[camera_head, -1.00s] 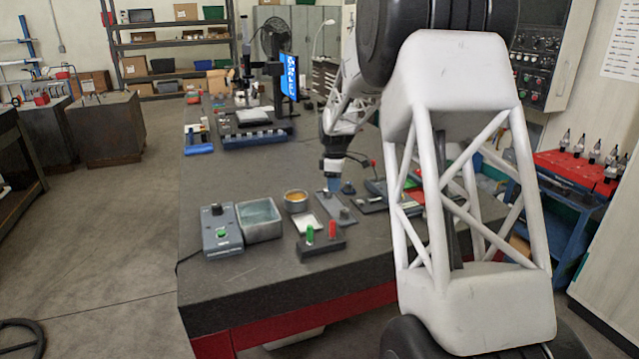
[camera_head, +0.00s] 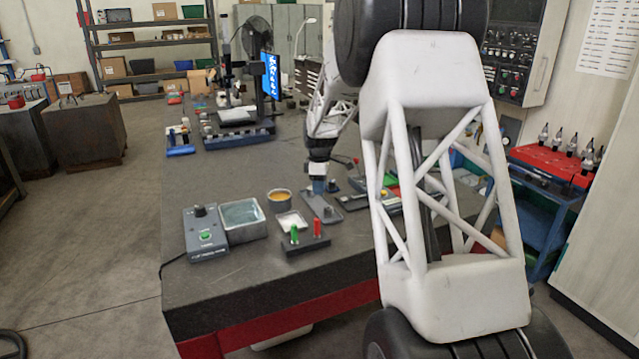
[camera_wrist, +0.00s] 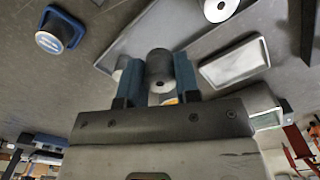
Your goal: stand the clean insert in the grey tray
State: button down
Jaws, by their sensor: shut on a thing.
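My gripper (camera_head: 318,187) is low over the grey tray (camera_head: 311,198) on the bench. In the wrist view its two blue fingers (camera_wrist: 158,78) are shut on a grey cylindrical insert (camera_wrist: 160,66). The held insert is over or at the near edge of the grey tray (camera_wrist: 135,38); I cannot tell whether it touches.
A white dish (camera_head: 292,220) lies left of the tray, with an ochre-filled bowl (camera_head: 280,196) behind it. A stand with green and red pegs (camera_head: 306,243) is in front. A water-filled bin (camera_head: 244,219) and control box (camera_head: 205,232) are further left.

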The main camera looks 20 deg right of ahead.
aim_at(319, 206)
jog(key=shift+f, duration=2.25)
jog(key=c, duration=0.8)
grip_release()
jog(key=shift+o, duration=0.2)
jog(key=shift+f, duration=0.1)
jog(key=shift+r, duration=3.95)
